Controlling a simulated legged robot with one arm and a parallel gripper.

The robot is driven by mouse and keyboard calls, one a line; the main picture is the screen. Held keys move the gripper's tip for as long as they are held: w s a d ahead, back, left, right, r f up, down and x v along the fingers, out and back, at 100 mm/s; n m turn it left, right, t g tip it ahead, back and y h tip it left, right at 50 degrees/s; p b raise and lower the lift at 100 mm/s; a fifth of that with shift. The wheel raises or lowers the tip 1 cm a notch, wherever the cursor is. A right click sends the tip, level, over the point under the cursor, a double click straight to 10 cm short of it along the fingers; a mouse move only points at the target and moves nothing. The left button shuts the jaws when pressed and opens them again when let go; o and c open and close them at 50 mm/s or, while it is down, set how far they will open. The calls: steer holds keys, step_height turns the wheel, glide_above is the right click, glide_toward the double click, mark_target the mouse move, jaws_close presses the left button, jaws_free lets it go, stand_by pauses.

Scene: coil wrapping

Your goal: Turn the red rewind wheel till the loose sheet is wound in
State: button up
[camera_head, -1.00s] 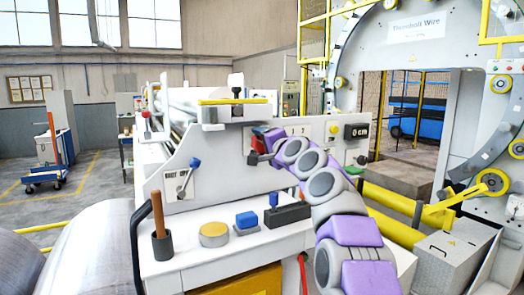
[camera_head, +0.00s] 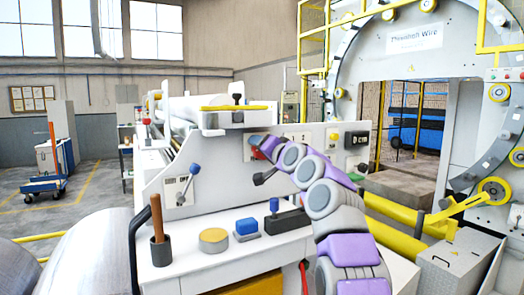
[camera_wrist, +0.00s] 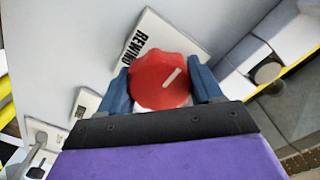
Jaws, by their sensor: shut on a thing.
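The red rewind wheel (camera_wrist: 160,80) is a lobed knob with a white mark, beside a plate lettered REWIND. In the wrist view, the blue fingers of my gripper (camera_wrist: 161,92) are on its two sides, shut on it. In the head view, my gripper (camera_head: 258,148) is at the machine's white front panel (camera_head: 225,160), and only a bit of red shows by it. A pale roll (camera_head: 190,107) lies behind the panel. I cannot make out a loose sheet. A dark display (camera_head: 357,138) on the panel seems to read 0 cm.
A blue-knobbed lever (camera_head: 194,169) is on the panel left of my gripper. A large ring machine (camera_head: 340,110) stands at the right.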

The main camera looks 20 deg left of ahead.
steer(key=shift+w+d+r+n, duration=0.15)
steer(key=shift+d+n, duration=0.05)
steer(key=shift+n, duration=0.3)
stand_by(0.6)
steer(key=shift+n, duration=0.9)
stand_by(0.6)
steer(key=shift+n+p, duration=0.45)
steer(key=shift+n, duration=0.05)
steer(key=shift+n+p, duration=0.45)
steer(key=shift+n, duration=0.55)
steer(key=o, duration=1)
steer(key=shift+c, duration=0.2)
steer(key=shift+o, duration=0.4)
steer(key=shift+a, duration=0.1)
